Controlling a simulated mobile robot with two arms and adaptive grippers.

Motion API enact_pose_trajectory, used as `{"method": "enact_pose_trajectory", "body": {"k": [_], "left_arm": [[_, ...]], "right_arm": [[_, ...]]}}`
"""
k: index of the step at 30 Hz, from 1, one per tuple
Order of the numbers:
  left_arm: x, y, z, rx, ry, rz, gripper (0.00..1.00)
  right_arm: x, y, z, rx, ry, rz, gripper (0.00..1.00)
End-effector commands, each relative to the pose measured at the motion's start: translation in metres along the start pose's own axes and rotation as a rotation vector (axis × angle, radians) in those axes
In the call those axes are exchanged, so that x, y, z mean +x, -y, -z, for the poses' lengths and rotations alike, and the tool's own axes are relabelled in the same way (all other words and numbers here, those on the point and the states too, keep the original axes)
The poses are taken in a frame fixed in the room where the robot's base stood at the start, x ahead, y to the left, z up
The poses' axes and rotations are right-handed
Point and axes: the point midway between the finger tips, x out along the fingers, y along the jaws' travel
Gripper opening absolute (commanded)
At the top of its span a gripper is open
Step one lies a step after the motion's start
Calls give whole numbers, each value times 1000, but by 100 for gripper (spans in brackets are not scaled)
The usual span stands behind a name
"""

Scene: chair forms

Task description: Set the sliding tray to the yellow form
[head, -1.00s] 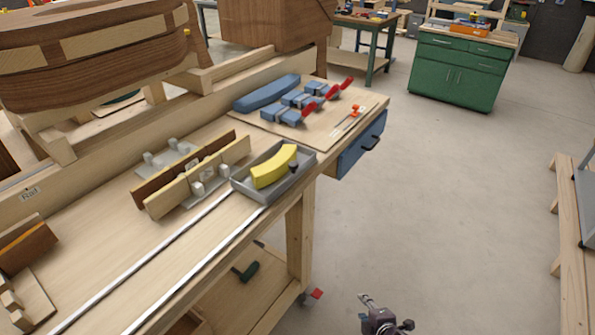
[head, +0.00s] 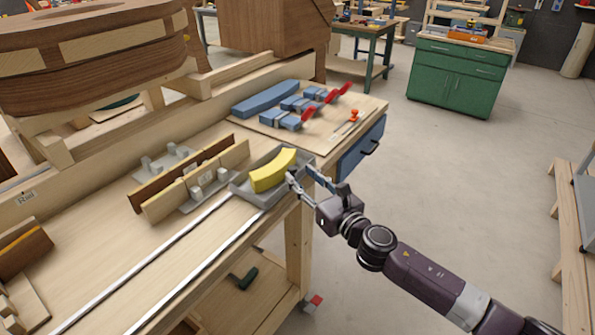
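The grey sliding tray (head: 240,191) sits at the right end of two metal rails on the bench. A yellow curved block (head: 272,172) lies in it. My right gripper (head: 300,173) is at the tray's front right corner, with its two fingers apart. The tray's dark knob, seen there earlier, is now hidden by the fingers or too small to tell, and I cannot tell whether they touch it. My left gripper is not in view.
A wooden form (head: 190,182) with pale blocks and grey clamps stands behind the rails (head: 170,262). Another wooden form (head: 24,248) is at the far left. Blue forms and red-handled clamps (head: 300,105) lie on the bench's right end. Floor (head: 460,190) is open at right.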

Motion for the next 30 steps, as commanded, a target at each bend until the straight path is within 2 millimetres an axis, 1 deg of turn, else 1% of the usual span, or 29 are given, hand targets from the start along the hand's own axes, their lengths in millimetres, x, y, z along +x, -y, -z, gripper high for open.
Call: {"method": "enact_pose_trajectory", "body": {"k": [1, 6, 10, 17, 24, 27, 30], "left_arm": [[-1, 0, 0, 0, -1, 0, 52], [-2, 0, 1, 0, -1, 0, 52], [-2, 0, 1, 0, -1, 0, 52], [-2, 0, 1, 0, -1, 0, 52], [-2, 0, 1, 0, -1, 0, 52], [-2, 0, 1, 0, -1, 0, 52], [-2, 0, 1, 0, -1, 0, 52]], "right_arm": [[8, -1, -1, 1, 1, 0, 36], [23, 0, 0, 1, 0, 0, 36], [27, 0, 0, 2, -1, -1, 36], [28, 0, 1, 2, -1, -1, 36], [27, 0, 1, 2, -1, 0, 10], [27, 0, 1, 3, -1, 0, 0], [27, 0, 1, 3, -1, 0, 0]]}}
